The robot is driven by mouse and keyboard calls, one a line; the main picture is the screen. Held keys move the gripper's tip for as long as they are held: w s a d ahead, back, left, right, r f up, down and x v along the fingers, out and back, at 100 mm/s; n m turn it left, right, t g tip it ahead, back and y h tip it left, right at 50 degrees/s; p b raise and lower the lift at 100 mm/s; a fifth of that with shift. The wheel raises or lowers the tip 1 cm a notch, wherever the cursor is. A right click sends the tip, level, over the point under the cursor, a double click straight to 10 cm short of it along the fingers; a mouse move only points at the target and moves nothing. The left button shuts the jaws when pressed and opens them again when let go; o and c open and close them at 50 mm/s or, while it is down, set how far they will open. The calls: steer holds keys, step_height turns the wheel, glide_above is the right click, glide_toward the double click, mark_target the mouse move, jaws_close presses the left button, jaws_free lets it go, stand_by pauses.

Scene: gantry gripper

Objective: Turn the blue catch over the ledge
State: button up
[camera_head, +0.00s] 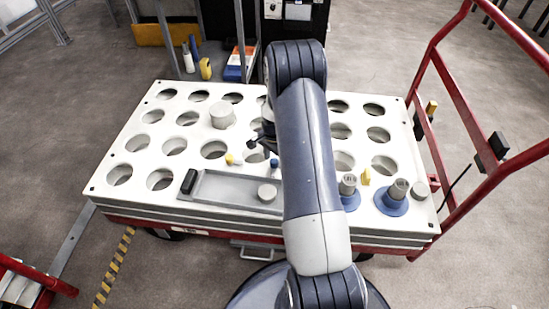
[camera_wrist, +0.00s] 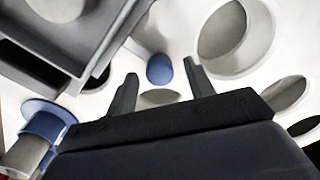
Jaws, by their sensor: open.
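The blue catch (camera_head: 274,163) is a small rounded blue piece at the back edge of the grey tray, just left of my arm. In the wrist view the blue catch (camera_wrist: 159,69) appears between my two fingers, with a gap on each side. My gripper (camera_head: 262,140) is open and empty, low over the white board, partly hidden by my arm. In the wrist view both fingers of my gripper (camera_wrist: 160,76) stand apart. The grey tray (camera_head: 215,187) has a raised rim; I cannot tell which edge is the ledge.
The white board (camera_head: 102,172) has several round holes and lies on a red cart. A white cylinder (camera_head: 222,115), a yellow piece (camera_head: 229,158), a second yellow piece (camera_head: 366,177) and blue-flanged cylinders (camera_head: 391,203) stand on it. A red rail (camera_head: 432,130) rises at right.

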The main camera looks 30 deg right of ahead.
mark_target(275, 160)
step_height(275, 160, up, 11)
steer(key=p, duration=0.2)
steer(key=shift+p, duration=0.3)
steer(key=shift+f, duration=0.15)
step_height(275, 160, down, 11)
steer(key=b, duration=0.2)
steer(key=shift+b, duration=0.4)
steer(key=shift+n, duration=0.3)
